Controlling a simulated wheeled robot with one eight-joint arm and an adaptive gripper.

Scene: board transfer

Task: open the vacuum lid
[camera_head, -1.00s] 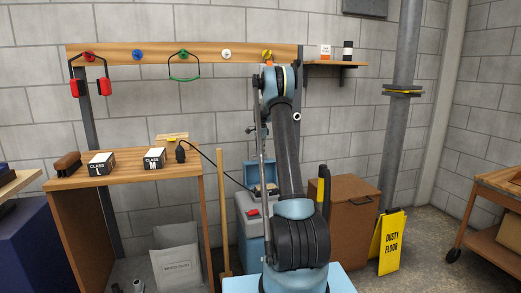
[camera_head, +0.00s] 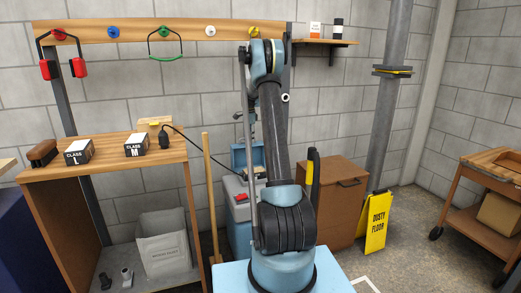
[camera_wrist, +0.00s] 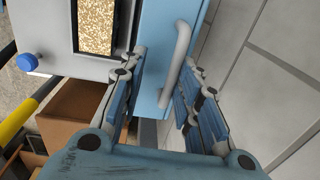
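The vacuum (camera_head: 236,190) has a grey top and a blue body, and stands by the back wall, partly behind my arm. Its blue lid (camera_head: 238,156) appears raised at the back. In the wrist view the lid (camera_wrist: 154,78) is a light blue panel with a pale bar handle (camera_wrist: 178,68). Beside it, the grey top (camera_wrist: 50,58) has an opening showing speckled golden material (camera_wrist: 97,27). My gripper (camera_wrist: 165,70) is open, with its fingers on either side of the handle and visible gaps. In the head view my arm hides the gripper.
A brown cabinet (camera_head: 332,195) stands right of the vacuum, and a yellow sign (camera_head: 377,222) beside it. A wooden workbench (camera_head: 105,158) and a broom handle (camera_head: 209,190) are on the left. The block wall (camera_wrist: 270,85) is close to the right finger.

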